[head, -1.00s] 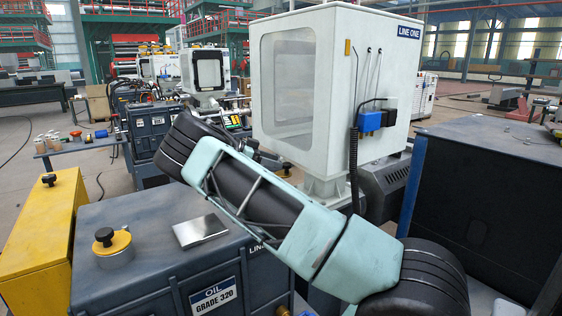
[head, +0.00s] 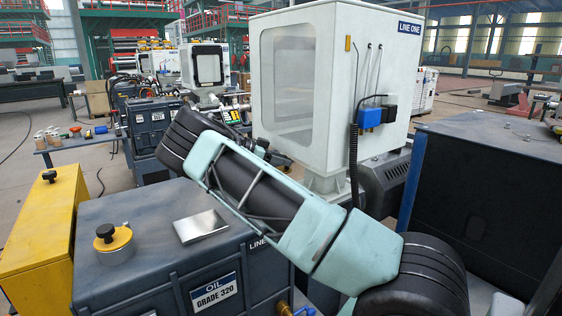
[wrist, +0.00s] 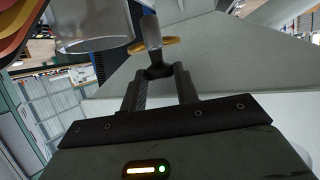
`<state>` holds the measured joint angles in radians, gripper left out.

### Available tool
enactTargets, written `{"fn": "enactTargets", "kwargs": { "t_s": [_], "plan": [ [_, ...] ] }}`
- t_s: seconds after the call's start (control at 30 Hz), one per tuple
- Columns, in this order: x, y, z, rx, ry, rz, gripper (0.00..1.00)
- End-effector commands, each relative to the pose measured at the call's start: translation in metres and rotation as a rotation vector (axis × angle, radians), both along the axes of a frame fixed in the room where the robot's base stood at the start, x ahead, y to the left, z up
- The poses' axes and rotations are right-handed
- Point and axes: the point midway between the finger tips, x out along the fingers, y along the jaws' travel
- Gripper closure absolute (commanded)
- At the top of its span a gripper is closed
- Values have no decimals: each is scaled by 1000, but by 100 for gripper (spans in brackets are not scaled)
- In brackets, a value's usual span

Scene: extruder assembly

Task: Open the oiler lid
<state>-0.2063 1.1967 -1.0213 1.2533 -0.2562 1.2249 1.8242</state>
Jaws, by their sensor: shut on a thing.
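In the wrist view my gripper (wrist: 156,72) is shut. Its fingers close together at the base of a grey pin-like piece (wrist: 151,30) with a yellow ring (wrist: 158,45) around it. I cannot tell whether this piece belongs to the oiler lid. A clear, glass-like cup (wrist: 92,28) is to the left of the piece, at the top of the view. In the head view the gripper is hidden by my arm. A round yellow cap (head: 113,239) with a black knob sits on the dark blue oil tank (head: 140,280), away from my visible arm links.
A shiny metal plate (head: 200,226) is on the tank top. A yellow box (head: 45,230) stands at the left, a dark cabinet (head: 490,180) at the right.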

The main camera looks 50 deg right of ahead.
Motion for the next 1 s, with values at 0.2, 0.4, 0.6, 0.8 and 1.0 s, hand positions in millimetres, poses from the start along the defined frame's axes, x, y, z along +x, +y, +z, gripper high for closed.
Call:
{"fn": "enactTargets", "kwargs": {
  "t_s": [0.2,0.4,0.6,0.8,1.0],
  "plan": [
    [3,-2,-6,-1,-3,148,93],
    [5,-4,-2,0,-1,232,93],
    [5,-4,0,1,1,240,93],
    [5,-4,0,1,1,239,50],
    [5,-4,0,1,1,238,50]
  ]
}}
